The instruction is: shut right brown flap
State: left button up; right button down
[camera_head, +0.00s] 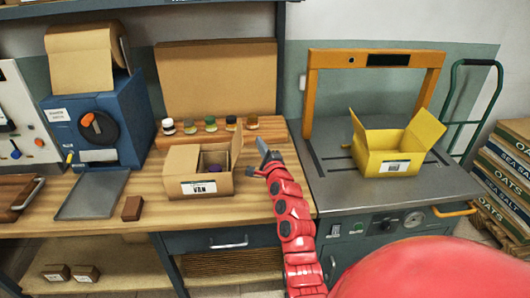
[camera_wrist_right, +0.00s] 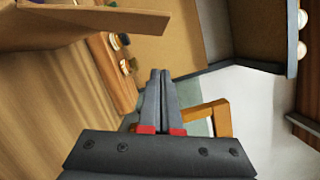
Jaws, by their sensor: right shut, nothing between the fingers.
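The brown box (camera_head: 198,188) with a "VAN" label stands on the wooden bench. Its right flap (camera_head: 237,146) stands up, roughly upright, along the right side. A brown panel (camera_head: 181,161) shows at the left of its top. A purple-lidded jar (camera_head: 213,169) shows inside the opening. My right gripper (camera_head: 264,152) is shut and empty, just right of the raised flap and apart from it. In the wrist view the shut fingers (camera_wrist_right: 160,88) point past a brown cardboard panel (camera_wrist_right: 90,20) at the upper left. My left gripper is not in view.
Several small jars (camera_head: 210,124) stand in a row behind the box. A yellow box (camera_head: 385,163) with open flaps sits on the grey station at right, under an orange frame (camera_head: 310,95). A blue machine (camera_head: 97,125) and a grey tray (camera_head: 92,195) are at left.

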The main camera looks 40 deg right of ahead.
aim_at(237, 143)
jog(key=a, duration=0.1)
jog(key=w+a+r+p, duration=0.1)
jog(key=w+a+p, duration=0.1)
jog(key=shift+w+r, duration=0.15)
jog(key=shift+r, duration=0.15)
jog(key=shift+a+r+p, duration=0.1)
jog(key=shift+p, duration=0.2)
jog(key=shift+w+a+r+n+p, duration=0.15)
jog(key=shift+a+r+n+p, duration=0.1)
jog(key=shift+n+p, duration=0.2)
